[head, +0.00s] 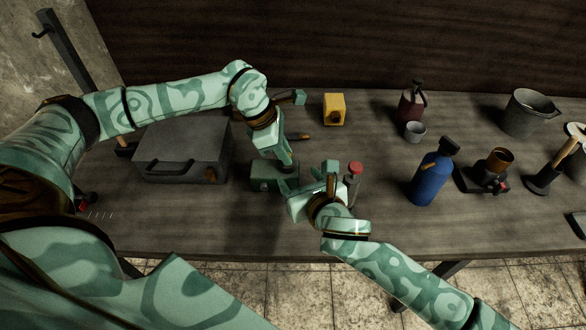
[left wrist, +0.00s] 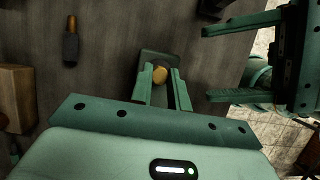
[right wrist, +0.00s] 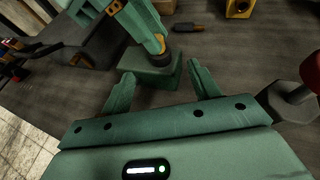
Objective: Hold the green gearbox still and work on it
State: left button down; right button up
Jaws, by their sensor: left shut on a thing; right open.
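The green gearbox (head: 268,178) is a small box on the table, in the middle of the head view. My left gripper (head: 286,163) reaches down onto its top and is shut on it. In the left wrist view, a round brass part (left wrist: 159,74) shows between the left fingers, with the dark gearbox body (left wrist: 156,58) behind. My right gripper (head: 306,184) is open and empty, low over the table just right of the gearbox. In the right wrist view, the gearbox (right wrist: 155,72) lies ahead, between and beyond the open fingers (right wrist: 162,90).
A red-topped grey tool (head: 354,180) stands close to the right gripper. A grey case (head: 185,150) lies left of the gearbox. A yellow block (head: 334,110) and a dark-handled tool (head: 300,136) lie behind. A blue bottle (head: 429,178) stands further right.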

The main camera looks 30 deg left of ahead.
aim_at(289, 167)
jog(key=x, duration=0.7)
jog(key=shift+w+a, duration=0.1)
jog(key=shift+a, duration=0.1)
grip_shut()
jog(key=shift+c, duration=1.2)
grip_release()
jog(key=c, duration=0.6)
